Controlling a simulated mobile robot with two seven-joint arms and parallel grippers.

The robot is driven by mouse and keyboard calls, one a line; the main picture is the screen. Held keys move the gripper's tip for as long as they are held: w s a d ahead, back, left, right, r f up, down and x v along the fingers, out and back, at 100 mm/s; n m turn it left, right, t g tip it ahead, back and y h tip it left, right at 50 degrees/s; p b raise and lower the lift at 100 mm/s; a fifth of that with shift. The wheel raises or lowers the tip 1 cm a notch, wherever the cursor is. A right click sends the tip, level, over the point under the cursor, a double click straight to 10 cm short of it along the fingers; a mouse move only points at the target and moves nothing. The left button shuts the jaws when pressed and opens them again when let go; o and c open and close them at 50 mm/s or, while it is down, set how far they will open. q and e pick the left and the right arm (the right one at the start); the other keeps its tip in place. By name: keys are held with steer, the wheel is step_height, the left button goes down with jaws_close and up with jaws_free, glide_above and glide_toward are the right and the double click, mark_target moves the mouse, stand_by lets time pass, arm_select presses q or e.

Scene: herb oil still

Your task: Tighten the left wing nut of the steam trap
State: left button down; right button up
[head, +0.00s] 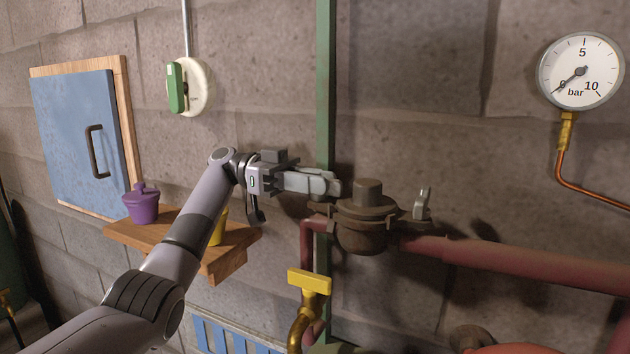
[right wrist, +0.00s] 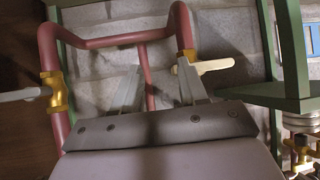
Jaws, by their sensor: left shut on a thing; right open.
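The steam trap (head: 362,232) is a dark brown round body with a flange and a square top, set in the red pipe. A grey wing nut (head: 422,203) stands upright on the right side of its flange. My left gripper (head: 335,187) is at the left side of the flange, its fingers shut on the left wing nut, which the fingers hide. My right gripper (right wrist: 160,90) shows in the right wrist view, its two fingers spread apart with nothing between them. The right gripper is away from the trap.
A yellow-handled valve (head: 310,282) sits below the trap. A wooden shelf (head: 225,262) holds a purple pot (head: 141,203) and a yellow thing partly behind my left arm. A pressure gauge (head: 580,71) hangs at the upper right. A green post (head: 326,80) runs behind my left gripper.

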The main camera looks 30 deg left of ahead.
arm_select(q)
steer(key=c, duration=1.1)
jaws_free()
steer(key=shift+a, duration=3.55)
